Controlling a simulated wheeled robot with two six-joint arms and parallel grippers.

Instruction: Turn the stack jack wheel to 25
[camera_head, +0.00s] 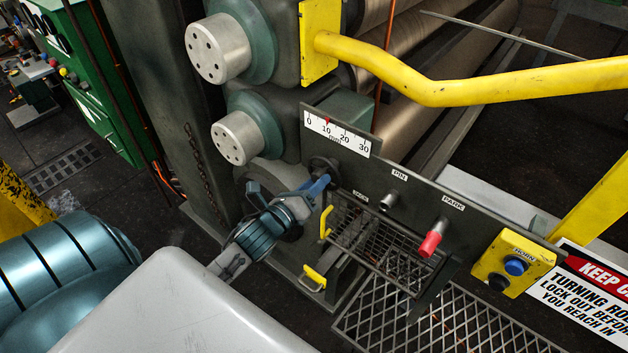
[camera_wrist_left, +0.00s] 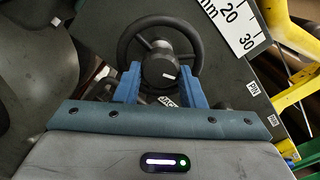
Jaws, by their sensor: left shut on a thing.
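The stack jack wheel (camera_wrist_left: 158,68) is a dark spoked handwheel with a round hub that bears a small white mark. In the head view the wheel (camera_head: 321,165) sits on the dark panel below the scale, partly hidden by my gripper. My left gripper (camera_head: 322,184) is shut on the wheel. In the left wrist view its blue fingers (camera_wrist_left: 160,74) stand either side of the hub; exact contact is hard to see. The white scale (camera_head: 337,134) runs 0 to 30 mm, and its red pointer (camera_head: 327,121) stands at about 10. My right gripper is not in view.
Along the panel to the right are a PIN knob (camera_head: 389,202), a red PARK handle (camera_head: 430,243) and a yellow button box (camera_head: 513,263). A yellow rail (camera_head: 450,90) crosses above. A mesh guard (camera_head: 375,245) with yellow handles hangs below.

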